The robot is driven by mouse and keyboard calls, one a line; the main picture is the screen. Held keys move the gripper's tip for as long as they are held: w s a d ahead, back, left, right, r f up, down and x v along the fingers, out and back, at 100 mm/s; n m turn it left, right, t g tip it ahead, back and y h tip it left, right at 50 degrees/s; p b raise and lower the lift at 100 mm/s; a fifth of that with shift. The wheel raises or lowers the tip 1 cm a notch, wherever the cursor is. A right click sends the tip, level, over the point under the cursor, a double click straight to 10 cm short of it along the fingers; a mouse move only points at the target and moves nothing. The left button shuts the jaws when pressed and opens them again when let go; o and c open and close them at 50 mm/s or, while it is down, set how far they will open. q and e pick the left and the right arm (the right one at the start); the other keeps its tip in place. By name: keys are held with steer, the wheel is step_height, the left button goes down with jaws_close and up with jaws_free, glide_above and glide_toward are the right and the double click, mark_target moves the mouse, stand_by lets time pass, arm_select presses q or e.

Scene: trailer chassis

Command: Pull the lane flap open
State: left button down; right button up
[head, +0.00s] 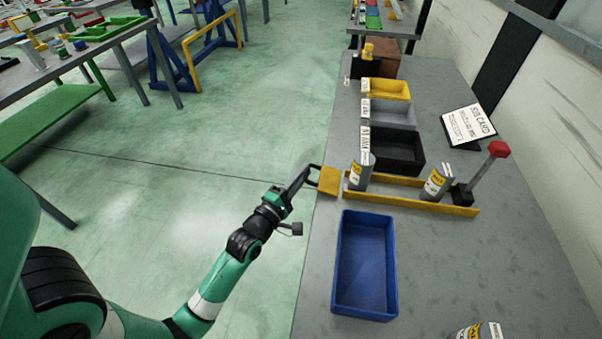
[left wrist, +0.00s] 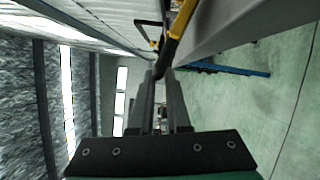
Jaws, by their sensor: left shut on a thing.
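The lane is bounded by yellow rails (head: 415,203) on the grey bench, with one labelled can (head: 357,174) near its left end and another (head: 436,184) toward its right end. The yellow lane flap (head: 329,181) is at the lane's left end, by the bench edge, with a dark handle (head: 314,170) on its outer side. My left gripper (head: 306,173) reaches in from the left and is shut on this handle. In the left wrist view the closed fingers (left wrist: 160,75) meet the handle beside the yellow flap (left wrist: 181,22). My right gripper is not in view.
An empty blue bin (head: 365,264) stands in front of the lane. Black (head: 391,151), grey (head: 390,113) and yellow (head: 389,89) bins stand behind it. A red-topped lever (head: 487,165) and a sign card (head: 467,125) are at the right.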

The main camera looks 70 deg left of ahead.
arm_select(q)
steer(key=shift+f, duration=0.2)
steer(key=c, duration=1.2)
jaws_free()
steer(key=shift+w, duration=0.1)
steer(key=o, duration=0.3)
steer(key=shift+w+d+r, duration=0.1)
steer(key=shift+w+d, duration=0.1)
steer(key=shift+w, duration=0.1)
steer(key=shift+s+a, duration=0.1)
steer(key=shift+s, duration=0.05)
steer(key=p+v, duration=0.1)
steer(key=v, duration=1)
steer(key=shift+s, duration=0.25)
